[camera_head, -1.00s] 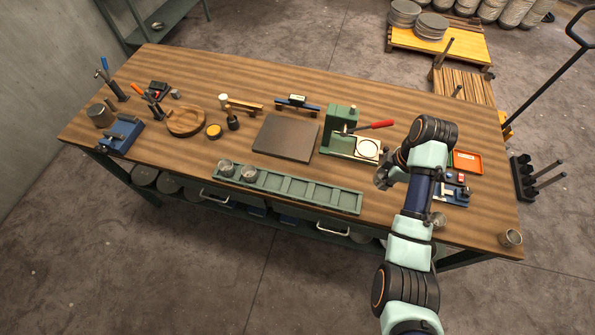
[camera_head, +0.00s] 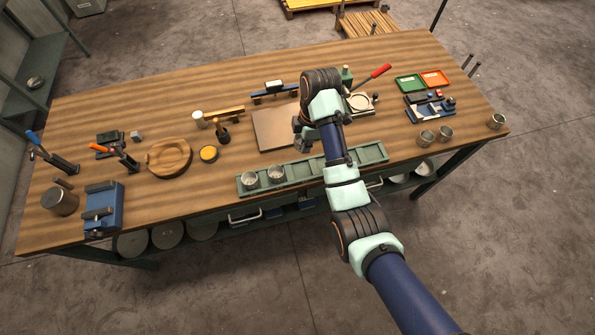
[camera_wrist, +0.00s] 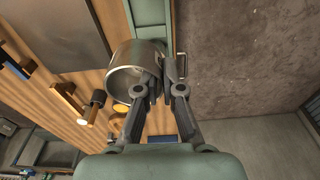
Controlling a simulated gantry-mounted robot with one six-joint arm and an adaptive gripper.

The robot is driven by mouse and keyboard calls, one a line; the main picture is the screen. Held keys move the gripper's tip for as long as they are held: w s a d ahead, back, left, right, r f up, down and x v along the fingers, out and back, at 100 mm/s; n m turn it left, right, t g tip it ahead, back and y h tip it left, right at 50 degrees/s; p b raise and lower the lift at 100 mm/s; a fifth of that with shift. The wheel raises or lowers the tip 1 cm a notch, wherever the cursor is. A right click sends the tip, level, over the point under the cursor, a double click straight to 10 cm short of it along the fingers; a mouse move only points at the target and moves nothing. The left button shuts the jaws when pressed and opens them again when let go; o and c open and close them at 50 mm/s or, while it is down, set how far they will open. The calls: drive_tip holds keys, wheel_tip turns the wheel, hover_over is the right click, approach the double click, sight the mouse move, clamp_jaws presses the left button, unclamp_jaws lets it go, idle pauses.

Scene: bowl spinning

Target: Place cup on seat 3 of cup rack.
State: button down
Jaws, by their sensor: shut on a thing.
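My gripper (camera_wrist: 158,86) is shut on a grey metal cup (camera_wrist: 124,82). In the wrist view, one finger shows across the cup's mouth and the other beside its outer wall. In the head view, my gripper (camera_head: 304,136) is near the front edge of the dark plate, just behind the cup rack, and its wrist largely hides the held cup. The green cup rack (camera_head: 372,152) lies along the front of the bench. Two metal cups (camera_head: 250,180) (camera_head: 277,173) sit in its leftmost seats. The seats right of them look empty, though my arm covers part of the rack.
The dark plate (camera_head: 273,130) lies behind the rack. A press with a red lever (camera_head: 375,73) stands to the right. A mallet (camera_head: 222,133), yellow tin (camera_head: 208,153) and wooden bowl (camera_head: 169,157) are left of the plate.

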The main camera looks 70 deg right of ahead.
sight(302, 177)
wheel_tip(302, 177, down, 17)
drive_tip(key=shift+b, duration=0.95)
drive_tip(key=shift+a, duration=0.1)
drive_tip(key=shift+f, duration=0.25)
drive_tip(key=c, duration=1.3)
unclamp_jaws()
drive_tip(key=shift+r, duration=0.1)
drive_tip(key=r, duration=0.4)
drive_tip(key=r+p, duration=0.1)
drive_tip(key=r, duration=0.3)
drive_tip(key=s+d+r+p, duration=0.1)
drive_tip(key=r, duration=0.3)
drive_tip(key=shift+r, duration=0.15)
